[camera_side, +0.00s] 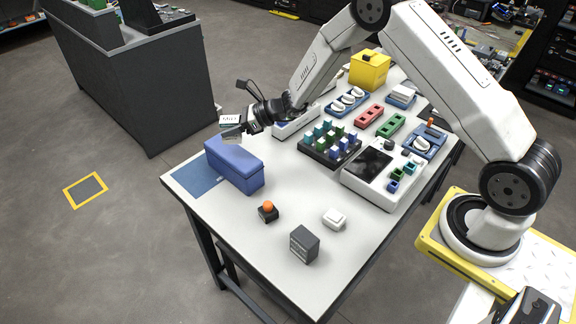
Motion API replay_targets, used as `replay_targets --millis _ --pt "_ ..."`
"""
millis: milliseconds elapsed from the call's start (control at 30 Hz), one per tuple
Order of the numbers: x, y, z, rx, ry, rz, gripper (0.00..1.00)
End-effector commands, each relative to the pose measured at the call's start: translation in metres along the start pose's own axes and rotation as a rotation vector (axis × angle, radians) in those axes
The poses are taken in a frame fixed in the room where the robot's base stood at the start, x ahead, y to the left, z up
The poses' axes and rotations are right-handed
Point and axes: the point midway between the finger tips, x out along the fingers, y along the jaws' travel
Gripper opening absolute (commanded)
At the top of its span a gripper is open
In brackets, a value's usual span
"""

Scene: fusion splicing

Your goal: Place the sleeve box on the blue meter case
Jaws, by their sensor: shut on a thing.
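The blue meter case (238,167) stands on the table's left part, at the edge of a flat blue mat. My gripper (231,128) is above the case's far-left end and is shut on a small white and teal box, which I take to be the sleeve box (229,119). The box appears held above the case lid, apart from it. The gripper hides part of the box, and its exact height over the lid is hard to judge from this view.
A blue mat (190,178) lies beside the case. An orange-topped button (268,211), a white block (334,218) and a dark grey box (304,244) stand nearer. A rack of colored blocks (318,151) and a white device (362,190) fill the table to the right.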

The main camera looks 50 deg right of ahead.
Motion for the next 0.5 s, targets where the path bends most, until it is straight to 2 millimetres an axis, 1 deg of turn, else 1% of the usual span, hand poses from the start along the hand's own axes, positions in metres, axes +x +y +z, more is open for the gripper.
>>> replay_targets --millis 100,367,500 --pt "0.0059 -0.0031 -0.0038 0.000 0.000 0.001 0.00" --pt "0.0079 -0.0044 -0.0052 -0.001 0.000 0.000 0.00" --pt "0.0122 -0.0065 -0.0088 -0.001 0.000 0.001 0.00"
